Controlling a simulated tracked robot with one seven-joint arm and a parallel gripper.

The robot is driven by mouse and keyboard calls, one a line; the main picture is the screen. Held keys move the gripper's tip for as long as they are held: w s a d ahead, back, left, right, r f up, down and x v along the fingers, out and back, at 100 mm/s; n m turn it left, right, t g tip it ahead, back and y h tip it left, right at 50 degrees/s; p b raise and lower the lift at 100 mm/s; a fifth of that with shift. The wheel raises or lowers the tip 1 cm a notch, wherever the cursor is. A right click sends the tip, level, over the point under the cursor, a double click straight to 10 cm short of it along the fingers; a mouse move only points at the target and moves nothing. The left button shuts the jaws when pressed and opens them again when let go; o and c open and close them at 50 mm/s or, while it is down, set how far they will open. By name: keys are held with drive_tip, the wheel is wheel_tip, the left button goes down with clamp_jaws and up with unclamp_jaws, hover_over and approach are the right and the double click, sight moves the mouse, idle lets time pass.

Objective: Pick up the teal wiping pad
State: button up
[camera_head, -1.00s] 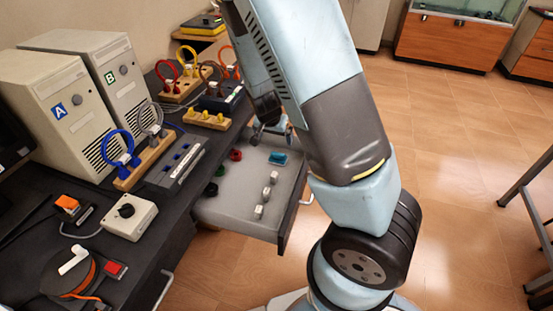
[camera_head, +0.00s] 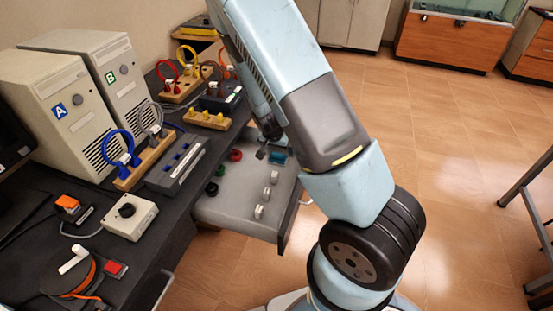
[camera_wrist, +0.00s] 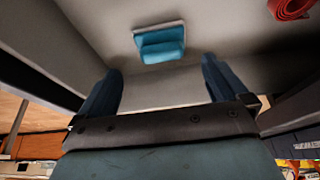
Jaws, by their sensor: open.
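The teal wiping pad (camera_head: 278,157) lies in the open grey drawer (camera_head: 235,208), near its back right, partly hidden by my arm in the head view. In the wrist view the teal pad (camera_wrist: 160,44) shows whole on the drawer floor, with a pale rim along its far edge. My gripper (camera_wrist: 160,78) is open and empty. Its two dark fingers stand on either side of the pad's line, and the pad lies beyond the fingertips, apart from them. In the head view my gripper (camera_head: 268,154) is small, just left of the pad and partly hidden.
The drawer also holds a red ring (camera_head: 235,155), which shows in the wrist view (camera_wrist: 290,8), a green piece (camera_head: 220,171), a black piece (camera_head: 211,188) and several pale blocks (camera_head: 266,192). Drawer walls stand close around my gripper. The dark bench (camera_head: 185,215) is crowded.

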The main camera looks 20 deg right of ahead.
sight(278, 153)
drive_tip(key=shift+x, duration=2.6)
drive_tip(key=shift+w+a, duration=0.1)
drive_tip(key=shift+a, duration=0.1)
drive_tip(key=c, duration=1.1)
